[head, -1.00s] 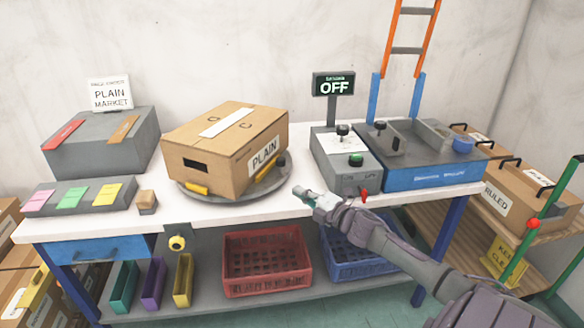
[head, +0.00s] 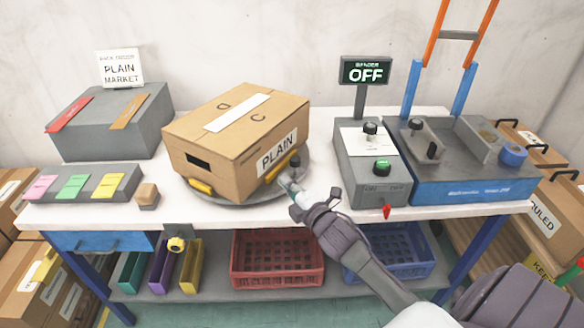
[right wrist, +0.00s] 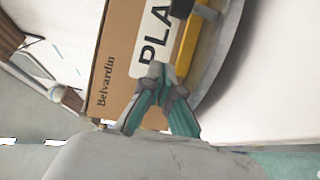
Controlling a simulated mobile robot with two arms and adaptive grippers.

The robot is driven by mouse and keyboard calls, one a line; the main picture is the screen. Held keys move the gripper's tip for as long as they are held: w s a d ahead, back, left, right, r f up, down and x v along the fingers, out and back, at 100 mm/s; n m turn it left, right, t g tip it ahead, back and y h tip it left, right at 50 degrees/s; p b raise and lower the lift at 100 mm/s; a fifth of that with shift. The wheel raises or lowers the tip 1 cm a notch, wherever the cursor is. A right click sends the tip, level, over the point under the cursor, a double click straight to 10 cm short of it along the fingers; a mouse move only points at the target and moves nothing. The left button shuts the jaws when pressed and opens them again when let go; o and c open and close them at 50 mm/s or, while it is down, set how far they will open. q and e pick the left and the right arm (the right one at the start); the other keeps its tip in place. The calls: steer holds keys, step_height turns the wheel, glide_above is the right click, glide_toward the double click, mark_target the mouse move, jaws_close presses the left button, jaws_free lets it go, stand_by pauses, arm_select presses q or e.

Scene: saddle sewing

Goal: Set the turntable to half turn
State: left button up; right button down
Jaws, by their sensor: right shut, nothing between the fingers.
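The turntable (head: 241,201) is a grey round disc on the white table, with yellow blocks and a dark knob (head: 295,160) at its edge. A cardboard box (head: 215,140) labelled PLAIN sits on it and hides most of the disc. My right gripper (head: 287,181) is shut and empty at the front right of the turntable, close to the yellow block below the label. In the right wrist view the fingertips (right wrist: 157,74) overlap the label's lower edge beside the yellow block (right wrist: 193,42); contact cannot be told. My left gripper is not in view.
A blue machine (head: 470,188) is farther right.

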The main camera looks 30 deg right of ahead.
mark_target(297, 164)
steer(key=w, duration=0.1)
steer(key=w+d, duration=0.1)
steer(key=w, duration=0.1)
steer(key=shift+w, duration=0.1)
steer(key=shift+w+d+p, duration=0.1)
steer(key=shift+d+p, duration=0.25)
steer(key=shift+d, duration=0.7)
steer(key=shift+w+d, duration=0.1)
steer(key=shift+d, duration=0.35)
steer(key=shift+w+d, duration=0.25)
steer(key=shift+d, duration=0.45)
steer(key=shift+w+d, duration=0.2)
steer(key=shift+d, duration=0.5)
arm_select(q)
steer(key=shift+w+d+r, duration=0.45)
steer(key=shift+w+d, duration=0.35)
arm_select(e)
steer(key=shift+a, duration=0.1)
